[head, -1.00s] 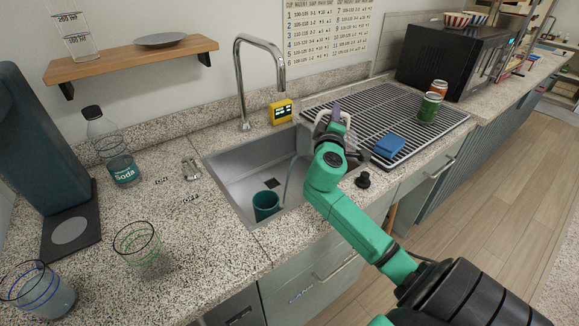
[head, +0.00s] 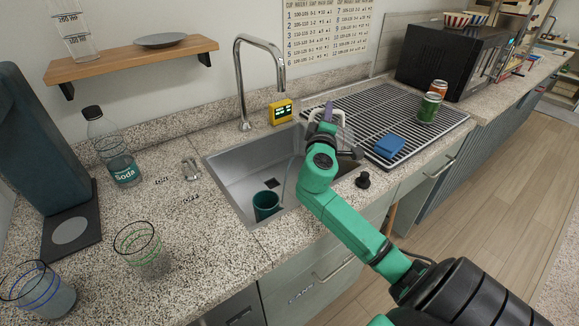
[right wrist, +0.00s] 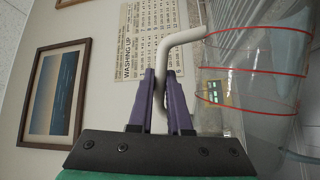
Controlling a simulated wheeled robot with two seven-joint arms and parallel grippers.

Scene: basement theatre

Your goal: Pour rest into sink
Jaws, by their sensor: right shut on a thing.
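My right gripper (head: 328,112) is over the right part of the sink. In the right wrist view its purple fingers (right wrist: 161,76) are shut on the white handle (right wrist: 182,39) of a clear jug with red rings (right wrist: 252,85). In the head view the jug is mostly hidden behind my arm. The jug looks tilted, but how far I cannot tell. A thin pale streak (head: 284,182), apparently liquid, runs down into the steel sink (head: 232,178). A teal cup (head: 265,207) stands in the sink, close to the streak. My left gripper is out of view.
The tap (head: 240,85) arches over the back of the sink. A black drying rack (head: 370,112) with a blue sponge (head: 389,146) and cans (head: 429,108) lies to the right. A soda bottle (head: 117,160) and clear glasses (head: 140,248) stand on the left counter.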

